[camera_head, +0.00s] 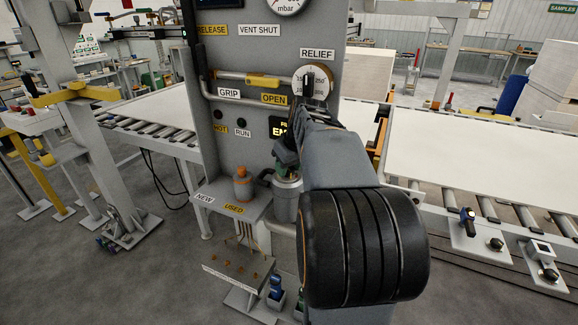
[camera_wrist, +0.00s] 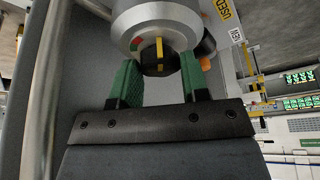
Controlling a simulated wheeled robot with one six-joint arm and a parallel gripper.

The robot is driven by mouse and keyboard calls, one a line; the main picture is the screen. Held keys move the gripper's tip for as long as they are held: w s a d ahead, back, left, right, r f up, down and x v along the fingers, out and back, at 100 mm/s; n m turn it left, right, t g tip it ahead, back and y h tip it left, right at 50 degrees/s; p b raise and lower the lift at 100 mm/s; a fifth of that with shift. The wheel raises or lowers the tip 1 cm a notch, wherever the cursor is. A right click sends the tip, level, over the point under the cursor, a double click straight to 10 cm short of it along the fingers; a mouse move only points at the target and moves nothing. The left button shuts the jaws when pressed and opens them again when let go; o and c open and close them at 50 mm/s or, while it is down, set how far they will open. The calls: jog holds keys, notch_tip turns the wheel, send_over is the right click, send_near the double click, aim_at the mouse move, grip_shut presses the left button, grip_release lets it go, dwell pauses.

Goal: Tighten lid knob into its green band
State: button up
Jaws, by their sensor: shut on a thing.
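The lid knob (camera_wrist: 153,68) is black with a yellow pointer stripe, under the grey lid of a canister (camera_wrist: 160,15) in the wrist view. A small red and green band (camera_wrist: 137,44) shows on the lid left of the pointer; the pointer is not on the visible coloured part. My gripper (camera_wrist: 158,75) has green pads on both sides of the knob and is shut on it. In the head view the grey canister (camera_head: 286,205) stands against the panel, with my gripper (camera_head: 286,163) at its top; the knob is mostly hidden there.
A shelf (camera_head: 222,195) labelled NEW and USED holds an orange-topped item (camera_head: 242,186) left of the canister. The grey panel (camera_head: 235,110) carries a pipe with a yellow handle (camera_head: 262,81) and a RELIEF dial (camera_head: 313,82). Roller conveyors (camera_head: 480,140) stand behind.

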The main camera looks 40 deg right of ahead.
jog(key=o, duration=0.9)
jog(key=shift+r, duration=0.1)
jog(key=p+v, duration=0.1)
jog(key=v, duration=1.2)
jog(key=shift+s+r, duration=0.1)
jog(key=shift+r, duration=0.2)
